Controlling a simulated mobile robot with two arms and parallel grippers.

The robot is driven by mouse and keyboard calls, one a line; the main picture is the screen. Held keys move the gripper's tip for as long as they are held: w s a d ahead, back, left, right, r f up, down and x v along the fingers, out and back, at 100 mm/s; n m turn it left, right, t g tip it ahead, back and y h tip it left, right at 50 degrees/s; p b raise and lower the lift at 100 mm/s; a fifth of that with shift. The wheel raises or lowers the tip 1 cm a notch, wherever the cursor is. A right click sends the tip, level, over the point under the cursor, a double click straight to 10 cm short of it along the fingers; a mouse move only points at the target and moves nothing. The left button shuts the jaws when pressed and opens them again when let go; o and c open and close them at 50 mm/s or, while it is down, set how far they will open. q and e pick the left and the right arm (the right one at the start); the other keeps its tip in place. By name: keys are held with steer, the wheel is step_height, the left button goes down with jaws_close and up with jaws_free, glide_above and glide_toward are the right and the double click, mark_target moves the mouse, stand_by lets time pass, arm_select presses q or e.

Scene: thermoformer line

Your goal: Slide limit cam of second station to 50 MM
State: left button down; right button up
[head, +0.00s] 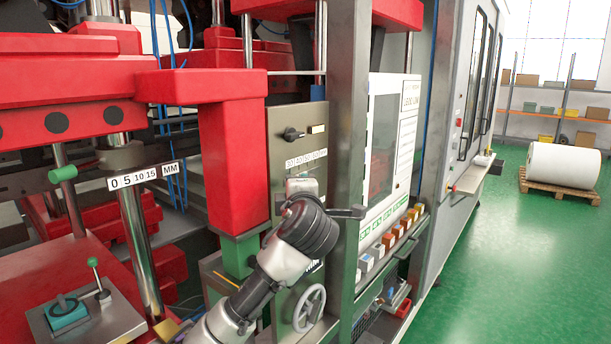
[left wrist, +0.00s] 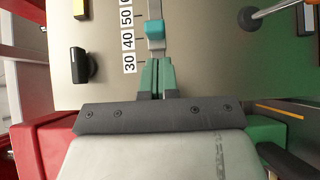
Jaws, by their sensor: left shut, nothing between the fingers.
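The limit cam is a small teal block (left wrist: 154,31) on a vertical slot in a grey panel in the left wrist view. A printed scale (left wrist: 128,40) beside it reads 30, 40, 50 upward in that picture. The cam sits near the 40 mark, seemingly a little toward 50. My left gripper (left wrist: 155,65) is shut and empty, its green fingertips just below the cam on the 30 side; I cannot tell if they touch it. My right gripper is not in view.
A black knob (left wrist: 84,66) and a lever with a ball end (left wrist: 250,18) flank the slot. In the head view, a red press frame (head: 232,150) stands left of the panel, a steel post (head: 347,120) and control screen (head: 386,150) right. A handwheel (head: 309,308) is below.

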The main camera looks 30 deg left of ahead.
arm_select(q)
steer(key=shift+w+d+p, duration=0.2)
steer(key=shift+w+p, duration=0.2)
steer(key=shift+w, duration=0.85)
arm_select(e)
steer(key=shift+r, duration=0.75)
arm_select(q)
steer(key=w+b, duration=0.3)
steer(key=b, duration=0.4)
steer(key=shift+d+b, duration=0.15)
steer(key=shift+b, duration=0.15)
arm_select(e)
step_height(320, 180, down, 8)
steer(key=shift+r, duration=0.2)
